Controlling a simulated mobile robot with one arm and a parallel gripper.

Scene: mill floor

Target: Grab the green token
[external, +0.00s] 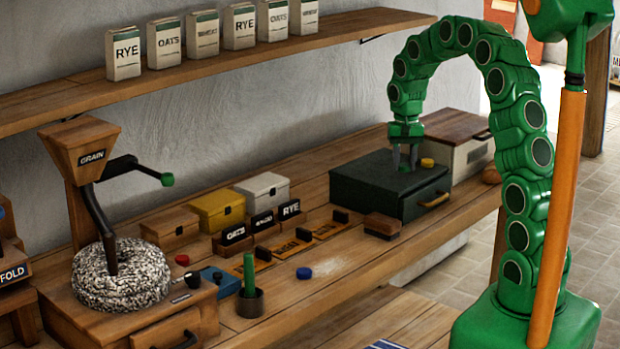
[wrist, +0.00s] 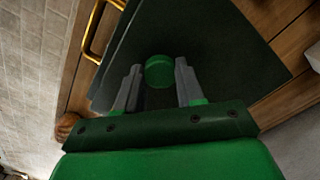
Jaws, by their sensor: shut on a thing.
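The green token (wrist: 159,71) is a small round disc between the fingertips of my gripper (wrist: 158,66) in the wrist view. My gripper is shut on it, with a finger against each side. In the external view my gripper (external: 404,166) points down over the top of the dark green box (external: 365,180), which has a brass handle. The token is hard to make out there, hidden by the fingers. I cannot tell whether the token still touches the box top.
A yellow token (external: 427,162) lies on the box just right of my gripper. A wood-lidded white box (external: 470,160) stands behind. A wooden block (external: 382,225), a blue token (external: 304,272) and a red token (external: 182,260) are on the bench. A grain mill (external: 85,150) stands left.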

